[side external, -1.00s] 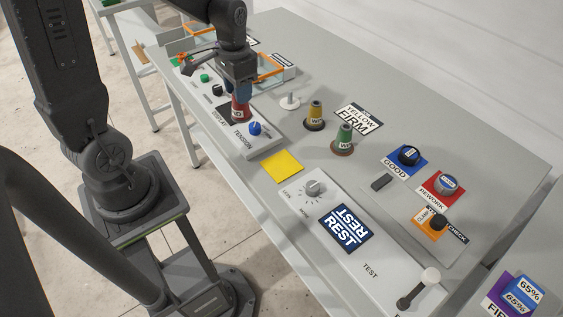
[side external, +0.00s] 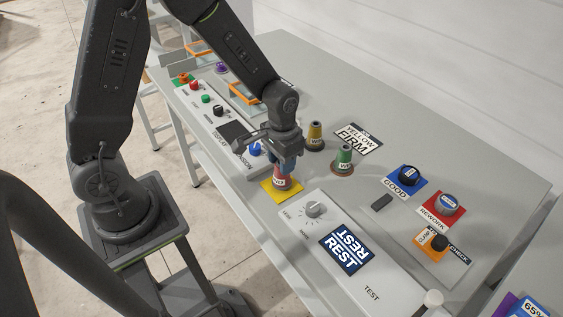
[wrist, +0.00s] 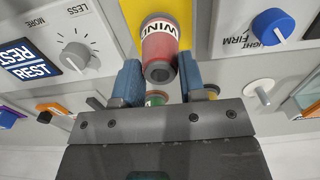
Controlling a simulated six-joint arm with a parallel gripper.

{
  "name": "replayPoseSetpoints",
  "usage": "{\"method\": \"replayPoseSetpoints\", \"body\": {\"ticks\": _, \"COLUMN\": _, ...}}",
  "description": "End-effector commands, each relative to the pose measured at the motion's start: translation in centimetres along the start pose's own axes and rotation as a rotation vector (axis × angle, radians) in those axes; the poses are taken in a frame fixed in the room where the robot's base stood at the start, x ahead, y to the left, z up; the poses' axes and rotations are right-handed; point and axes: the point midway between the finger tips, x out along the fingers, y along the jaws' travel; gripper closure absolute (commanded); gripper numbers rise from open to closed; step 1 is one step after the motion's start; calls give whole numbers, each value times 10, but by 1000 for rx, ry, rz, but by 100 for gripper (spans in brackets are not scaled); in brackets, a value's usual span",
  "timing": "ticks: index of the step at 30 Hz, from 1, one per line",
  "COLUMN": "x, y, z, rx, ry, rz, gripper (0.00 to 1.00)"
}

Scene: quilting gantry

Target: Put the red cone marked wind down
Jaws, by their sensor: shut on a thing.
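The red cone marked WIND (side external: 281,184) is upright in my gripper (side external: 284,168), over the yellow square (side external: 266,187) on the table. I cannot tell whether its base touches the square or is slightly above it. In the wrist view the red cone (wrist: 160,48) shows its white label between the blue fingers of my gripper (wrist: 160,75), with the yellow square (wrist: 143,8) behind it. My gripper is shut on the cone and hides its upper part in the side view.
A green cone (side external: 344,158) and a yellow cone (side external: 314,135) stand just right of my gripper. A panel with a grey dial (side external: 313,209) and a REST card (side external: 345,251) lies in front. A panel with a blue knob (side external: 254,149) is at the left.

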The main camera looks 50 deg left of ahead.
Motion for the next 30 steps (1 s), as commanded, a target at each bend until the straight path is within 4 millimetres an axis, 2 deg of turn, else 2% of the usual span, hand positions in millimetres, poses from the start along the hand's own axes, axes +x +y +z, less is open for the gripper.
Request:
{"method": "replayPoseSetpoints", "body": {"ticks": 3, "x": 9, "y": 0, "z": 0, "rx": 0, "ry": 0, "rz": 0, "gripper": 91}}
{"method": "replayPoseSetpoints", "body": {"ticks": 14, "x": 13, "y": 0, "z": 0, "rx": 0, "ry": -1, "rz": 0, "gripper": 91}}
{"method": "replayPoseSetpoints", "body": {"ticks": 15, "x": 13, "y": 0, "z": 0, "rx": 0, "ry": 0, "rz": 0, "gripper": 61}}
{"method": "replayPoseSetpoints", "body": {"ticks": 22, "x": 12, "y": 0, "z": 0, "rx": 0, "ry": 0, "rz": 0, "gripper": 39}}
{"method": "replayPoseSetpoints", "body": {"ticks": 30, "x": 11, "y": 0, "z": 0, "rx": 0, "ry": 1, "rz": 0, "gripper": 37}}
